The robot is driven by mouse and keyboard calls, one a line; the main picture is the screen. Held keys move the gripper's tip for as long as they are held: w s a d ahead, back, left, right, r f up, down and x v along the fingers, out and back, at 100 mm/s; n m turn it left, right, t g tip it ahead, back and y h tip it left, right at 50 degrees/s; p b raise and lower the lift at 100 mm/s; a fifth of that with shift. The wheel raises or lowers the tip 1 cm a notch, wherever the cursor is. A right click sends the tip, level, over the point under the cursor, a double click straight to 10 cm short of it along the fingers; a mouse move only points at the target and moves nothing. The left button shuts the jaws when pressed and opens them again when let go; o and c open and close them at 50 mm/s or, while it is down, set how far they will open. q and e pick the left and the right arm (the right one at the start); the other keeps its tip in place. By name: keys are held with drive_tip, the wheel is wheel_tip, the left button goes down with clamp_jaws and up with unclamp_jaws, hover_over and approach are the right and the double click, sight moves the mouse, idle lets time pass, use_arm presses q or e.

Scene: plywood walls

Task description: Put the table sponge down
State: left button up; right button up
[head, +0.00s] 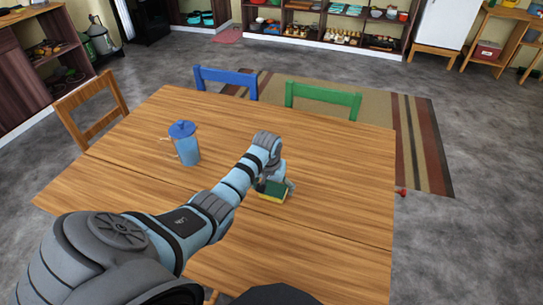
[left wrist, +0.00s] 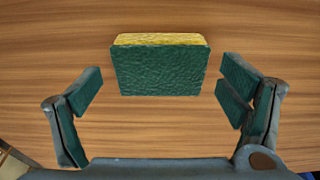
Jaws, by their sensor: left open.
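The sponge (head: 272,190), green with a yellow layer, rests on the wooden table (head: 330,215) just below my left gripper (head: 275,182) in the head view. In the left wrist view the sponge (left wrist: 161,68) lies on the wood between and slightly beyond the fingertips. My left gripper (left wrist: 158,88) is open, with a gap on each side of the sponge, and holds nothing. My right gripper is not in view.
A blue pitcher (head: 185,144) stands on the table to the left of my arm. Blue (head: 226,80), green (head: 322,98) and wooden (head: 92,108) chairs stand at the table's edges. The table's right side is clear. Shelves (head: 330,22) line the back wall.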

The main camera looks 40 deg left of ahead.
sight(270, 194)
use_arm(q)
wheel_tip(270, 194, up, 10)
drive_tip(key=s+p, duration=0.1)
drive_tip(key=p, duration=0.1)
drive_tip(key=shift+s+d+p, duration=0.3)
drive_tip(key=shift+s+p, duration=0.05)
drive_tip(key=shift+f, duration=0.1)
